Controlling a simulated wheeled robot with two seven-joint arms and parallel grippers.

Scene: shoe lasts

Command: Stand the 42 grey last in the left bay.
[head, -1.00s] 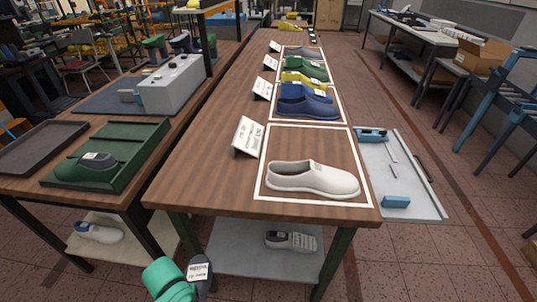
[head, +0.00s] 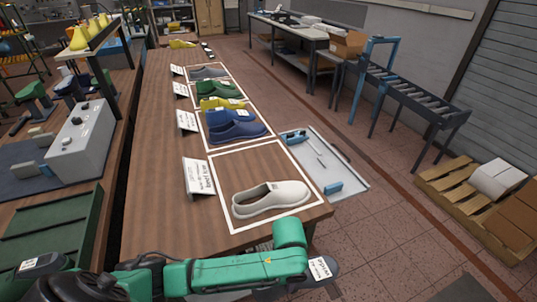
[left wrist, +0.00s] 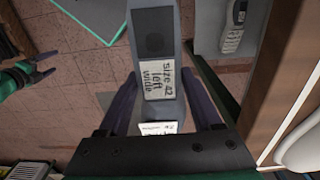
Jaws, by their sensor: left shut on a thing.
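The grey last shows in the left wrist view (left wrist: 152,35) with a label reading "size 42 left wide". My left gripper (left wrist: 157,110) is shut on it, one dark finger on each side. In the head view the held last (head: 322,270) shows beyond my green arm, off the table's near right corner. A green tray (head: 85,212) is on the left bench; its near part is behind my arm, and I cannot tell its bays apart. My right gripper (left wrist: 50,65) appears open and empty in the left wrist view.
A white shoe (head: 270,198) lies in the nearest white frame on the wooden table (head: 150,190), beside a sign (head: 198,178). Several coloured shoes line up behind it. A grey machine (head: 82,140) stands beyond the tray.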

